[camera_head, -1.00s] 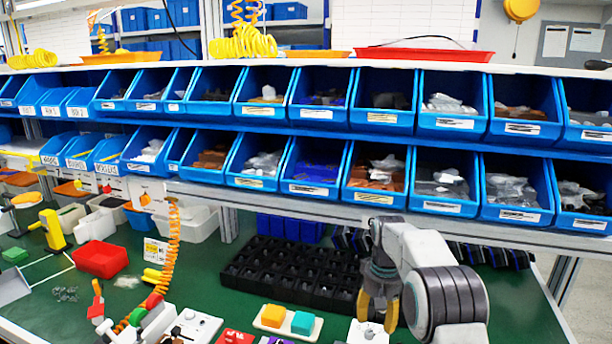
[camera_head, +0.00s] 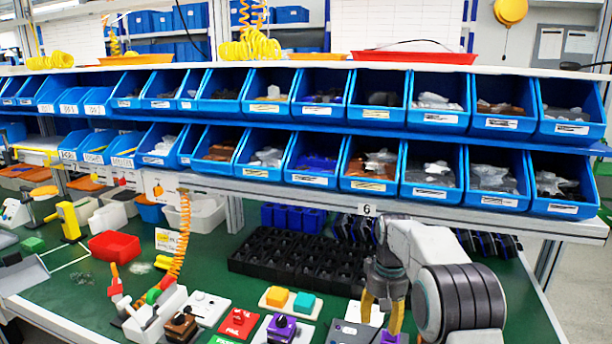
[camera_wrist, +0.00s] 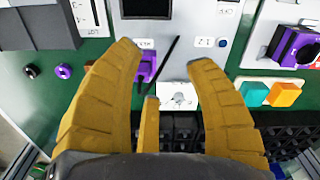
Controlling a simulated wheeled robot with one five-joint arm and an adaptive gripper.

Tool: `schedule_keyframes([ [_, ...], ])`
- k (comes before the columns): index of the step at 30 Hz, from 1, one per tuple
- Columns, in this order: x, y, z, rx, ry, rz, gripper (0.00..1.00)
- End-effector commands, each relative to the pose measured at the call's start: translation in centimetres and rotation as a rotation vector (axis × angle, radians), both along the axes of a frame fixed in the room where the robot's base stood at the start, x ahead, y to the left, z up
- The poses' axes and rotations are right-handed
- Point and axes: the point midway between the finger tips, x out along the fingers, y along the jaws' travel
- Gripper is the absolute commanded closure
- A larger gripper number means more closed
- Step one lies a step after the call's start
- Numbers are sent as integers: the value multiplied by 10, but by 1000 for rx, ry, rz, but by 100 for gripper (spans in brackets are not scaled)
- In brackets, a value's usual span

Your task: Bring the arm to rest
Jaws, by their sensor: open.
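My arm reaches in from the lower right of the head view, bent down over the green bench (camera_head: 80,290). My gripper (camera_head: 382,315) points down at the front of the bench, its yellow fingers spread apart. In the wrist view my gripper (camera_wrist: 166,58) is open, with nothing held between the fingers. A purple part (camera_wrist: 147,66) and a white box with a round knob (camera_wrist: 180,96) show beyond the gap; I cannot tell the distance to them. A purple rotary switch (camera_head: 281,328) on a white base stands left of my gripper, and also shows in the wrist view (camera_wrist: 298,44).
A black compartment tray (camera_head: 290,262) lies behind my gripper. A white plate with orange and teal blocks (camera_head: 290,301), a red switch box (camera_head: 238,322) and a red bin (camera_head: 114,246) stand to the left. Blue bins (camera_head: 430,185) on shelves line the back above the bench.

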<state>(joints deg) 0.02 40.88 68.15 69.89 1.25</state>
Motion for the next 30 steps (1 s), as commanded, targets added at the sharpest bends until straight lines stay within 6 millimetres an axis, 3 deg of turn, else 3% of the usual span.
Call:
schedule_keyframes([
  [8,-29,0,36,0,-35,3,51],
  [14,-70,0,72,-1,-75,6,51],
  [22,-161,0,111,-2,-151,12,51],
  [30,-254,0,115,-3,-223,19,51],
])
